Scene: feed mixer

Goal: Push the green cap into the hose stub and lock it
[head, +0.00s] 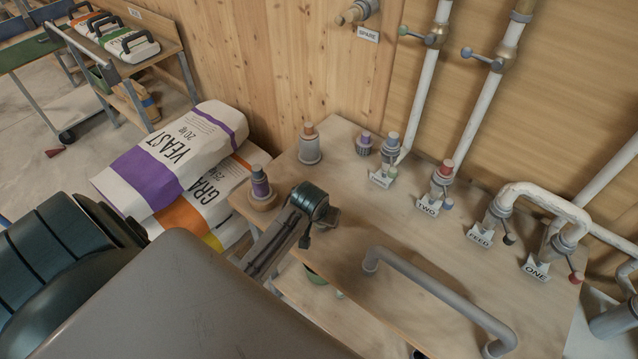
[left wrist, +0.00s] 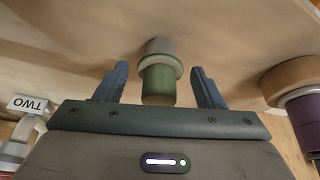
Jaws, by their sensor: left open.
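In the left wrist view a green cap (left wrist: 158,84) stands between the fingers of my left gripper (left wrist: 159,71), with visible gaps on both sides. A grey collar (left wrist: 160,50) surrounds it at the end away from the gripper; I cannot tell how deep the cap sits in this collar or whether it is locked. In the head view my left gripper (head: 318,228) is over the left part of the bench, open, and hides the green cap. My right gripper is not in view.
Feed sacks (head: 185,150) lie left of the bench.

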